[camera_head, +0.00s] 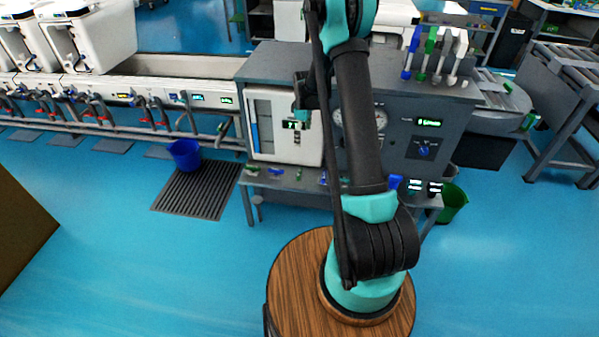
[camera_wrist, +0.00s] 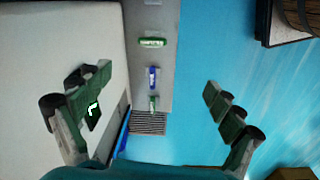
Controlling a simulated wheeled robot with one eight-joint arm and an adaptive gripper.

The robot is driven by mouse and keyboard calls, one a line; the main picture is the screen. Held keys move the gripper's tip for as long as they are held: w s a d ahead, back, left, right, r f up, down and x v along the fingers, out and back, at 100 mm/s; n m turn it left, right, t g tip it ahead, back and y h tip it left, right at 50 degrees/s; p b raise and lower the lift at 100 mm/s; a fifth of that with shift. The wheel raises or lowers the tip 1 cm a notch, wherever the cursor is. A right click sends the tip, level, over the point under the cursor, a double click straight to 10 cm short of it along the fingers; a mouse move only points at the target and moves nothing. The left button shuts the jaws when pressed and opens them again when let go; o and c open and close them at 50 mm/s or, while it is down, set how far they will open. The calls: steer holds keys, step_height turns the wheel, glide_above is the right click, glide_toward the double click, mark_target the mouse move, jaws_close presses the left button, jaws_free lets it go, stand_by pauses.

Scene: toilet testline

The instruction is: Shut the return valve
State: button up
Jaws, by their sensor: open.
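Several small valve handles sit in a row on the grey ledge (camera_head: 290,181) along the test bench front. They include a green handle (camera_head: 250,169) and a blue handle (camera_head: 276,171). The wrist view shows a green handle (camera_wrist: 152,42), a blue handle (camera_wrist: 152,77) and a smaller green one (camera_wrist: 153,104). No label readable here tells which is the return valve. My gripper (camera_wrist: 155,90) is open, its fingers wide apart with nothing between them. In the head view my gripper (camera_head: 303,98) is in front of the white panel, above the ledge. My arm hides part of the bench front.
The bench (camera_head: 400,135) carries gauges, displays and upright coloured levers (camera_head: 430,55). A blue bucket (camera_head: 186,154) stands by a floor grate (camera_head: 197,190) at left. A green bucket (camera_head: 452,203) stands at right. A brown box (camera_head: 20,225) is at the left edge. Blue floor before the bench is clear.

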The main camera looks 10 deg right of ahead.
steer(key=n, duration=0.2)
glide_above(299, 172)
step_height(299, 172, down, 7)
steer(key=shift+g, duration=0.3)
step_height(299, 172, down, 18)
steer(key=shift+d+f, duration=0.1)
steer(key=c, duration=1.2)
steer(key=shift+o, duration=0.2)
